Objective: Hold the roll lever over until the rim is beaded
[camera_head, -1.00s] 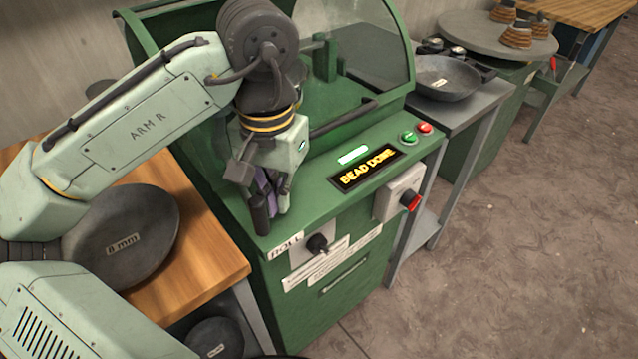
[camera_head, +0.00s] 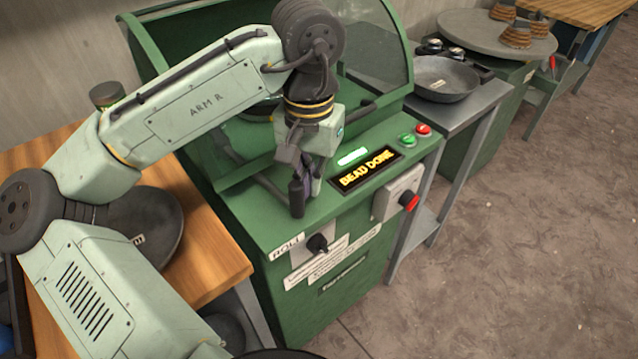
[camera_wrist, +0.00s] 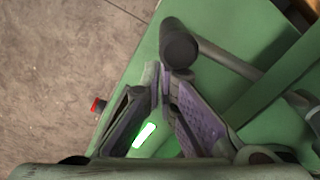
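The roll lever has a dark upright grip (camera_head: 297,198) on a grey arm above the machine's front edge. In the wrist view the round end of the lever grip (camera_wrist: 178,47) is just beyond my fingertips, with its arm running right. My gripper (camera_head: 313,190) is beside the grip, on its right in the head view. In the wrist view the fingertips (camera_wrist: 162,72) come together with nothing visible between them; whether they touch the grip is unclear. The display (camera_head: 367,169) reads BEAD DONE. A green bar light (camera_head: 353,156) is lit. The bowl's rim is not clearly visible.
The green machine (camera_head: 320,285) has a clear guard, a black knob (camera_head: 318,243), a red-handled switch (camera_head: 409,202) and green and red buttons. A dark pan (camera_head: 446,78) sits on the side table. A wooden bench (camera_head: 215,245) with a dark disc (camera_head: 150,225) is at left.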

